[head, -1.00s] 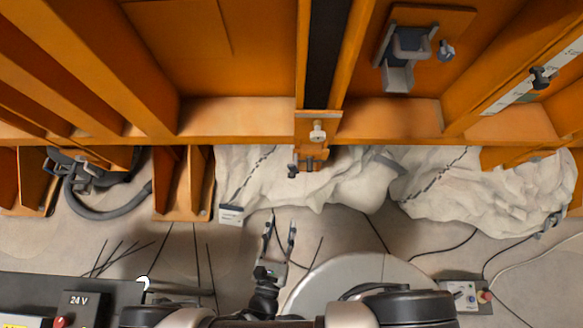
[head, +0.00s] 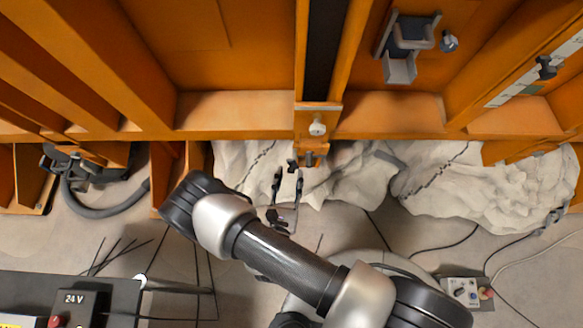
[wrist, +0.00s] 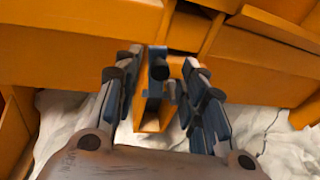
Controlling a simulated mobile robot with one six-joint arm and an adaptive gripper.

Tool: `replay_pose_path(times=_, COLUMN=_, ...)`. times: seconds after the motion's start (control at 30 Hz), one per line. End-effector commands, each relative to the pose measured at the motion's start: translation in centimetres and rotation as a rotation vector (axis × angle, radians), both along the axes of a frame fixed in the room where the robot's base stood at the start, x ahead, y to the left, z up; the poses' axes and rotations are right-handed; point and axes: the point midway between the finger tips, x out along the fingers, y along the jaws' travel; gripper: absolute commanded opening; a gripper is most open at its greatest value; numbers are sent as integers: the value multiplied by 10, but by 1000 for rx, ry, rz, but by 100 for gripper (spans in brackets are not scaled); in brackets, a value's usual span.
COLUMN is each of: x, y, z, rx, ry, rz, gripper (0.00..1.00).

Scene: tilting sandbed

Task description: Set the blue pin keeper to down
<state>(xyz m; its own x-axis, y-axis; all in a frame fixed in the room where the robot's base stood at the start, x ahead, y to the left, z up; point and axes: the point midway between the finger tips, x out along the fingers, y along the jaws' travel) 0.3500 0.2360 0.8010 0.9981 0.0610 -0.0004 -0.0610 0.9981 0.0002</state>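A small dark blue-grey piece with a round knob, which looks like the pin keeper (wrist: 156,72), is on an orange bracket (wrist: 150,112) in the middle of the wrist view. In the head view, the keeper (head: 292,165) is a small dark shape beside the bracket (head: 310,152) below the beam. My gripper (head: 288,176) is open, its fingers pointing at the keeper. In the wrist view, the fingers of my gripper (wrist: 163,72) lie left and right of it, with visible gaps. I cannot tell whether the fingertips reach past it.
Orange beams fill the upper head view. A pale knob (head: 317,127) sits just above the bracket. A grey latch (head: 398,66) and blue-grey knob (head: 449,41) are at upper right. A black hose (head: 105,212) curves at left.

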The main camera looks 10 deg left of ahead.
Motion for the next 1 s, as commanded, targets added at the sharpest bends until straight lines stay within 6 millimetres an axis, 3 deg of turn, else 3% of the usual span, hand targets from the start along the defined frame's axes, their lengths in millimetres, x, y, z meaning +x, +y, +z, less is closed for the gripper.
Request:
replay_pose_path(times=0.1, x=19, y=-1, z=-1, rx=2, ry=-1, rz=-6, gripper=38)
replay_pose_path(times=0.3, x=36, y=1, z=-1, rx=1, ry=0, rz=-2, gripper=38)
replay_pose_path(times=0.67, x=40, y=2, z=0, rx=0, ry=0, rz=0, gripper=37)
replay_pose_path(times=1.0, x=40, y=2, z=0, rx=0, ry=0, rz=0, gripper=15)
